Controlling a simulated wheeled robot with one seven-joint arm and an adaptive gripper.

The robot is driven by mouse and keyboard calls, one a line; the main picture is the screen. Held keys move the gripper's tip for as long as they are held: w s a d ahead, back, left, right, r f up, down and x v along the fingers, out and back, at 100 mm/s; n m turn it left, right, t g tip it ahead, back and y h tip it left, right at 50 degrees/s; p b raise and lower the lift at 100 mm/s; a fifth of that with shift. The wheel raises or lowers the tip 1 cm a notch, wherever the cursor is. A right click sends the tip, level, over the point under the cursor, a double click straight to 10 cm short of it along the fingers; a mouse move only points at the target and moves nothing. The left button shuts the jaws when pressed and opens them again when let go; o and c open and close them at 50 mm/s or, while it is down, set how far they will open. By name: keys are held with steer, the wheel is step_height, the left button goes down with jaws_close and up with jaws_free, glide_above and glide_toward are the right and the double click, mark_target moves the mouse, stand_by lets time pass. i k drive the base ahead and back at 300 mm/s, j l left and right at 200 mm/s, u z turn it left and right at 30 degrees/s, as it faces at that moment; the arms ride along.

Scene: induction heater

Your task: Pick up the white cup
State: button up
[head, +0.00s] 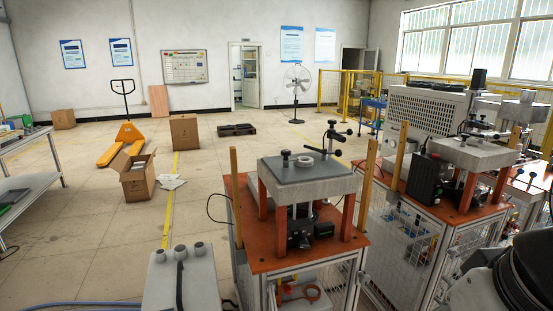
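I cannot make out a clear white cup in the head view. A small pale round piece (304,160) lies on the grey top plate (335,184) of the nearest orange-framed machine; it is too small to tell whether it is a cup or a ring. Dark and pale parts of what looks like my arm show at the lower right edge. My gripper is not in view, so its state and its place relative to the pale piece are hidden.
A second orange machine (465,155) stands close on the right. A grey box with several knobs (182,285) is at the front. An open carton (137,182), an orange pallet jack (121,142) and a left bench (34,194) stand around open tiled floor.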

mark_target(161, 255)
steer(key=k+j, duration=0.1)
steer(key=j, duration=0.2)
steer(key=k+j, duration=0.1)
steer(key=j, duration=0.2)
steer(key=k+j, duration=0.1)
steer(key=j, duration=0.2)
steer(key=j+z, duration=0.2)
steer(key=j, duration=0.6)
steer(key=i+j+z, duration=0.1)
steer(key=j+z, duration=0.15)
steer(key=j, duration=0.55)
steer(key=k+j+z, duration=0.2)
steer(key=j, duration=0.6)
steer(key=j+z, duration=0.2)
steer(key=j, duration=0.65)
steer(key=i+j+z, duration=0.2)
steer(key=j+z, duration=0.2)
steer(key=j, duration=1.1)
steer(key=j+z, duration=0.4)
steer(key=j, duration=1.65)
steer(key=k+j+z, duration=0.15)
steer(key=j, duration=0.3)
steer(key=k+j, duration=0.1)
steer(key=j, duration=0.4)
steer(key=j+z, duration=0.1)
steer(key=j, duration=0.35)
steer(key=k, duration=0.05)
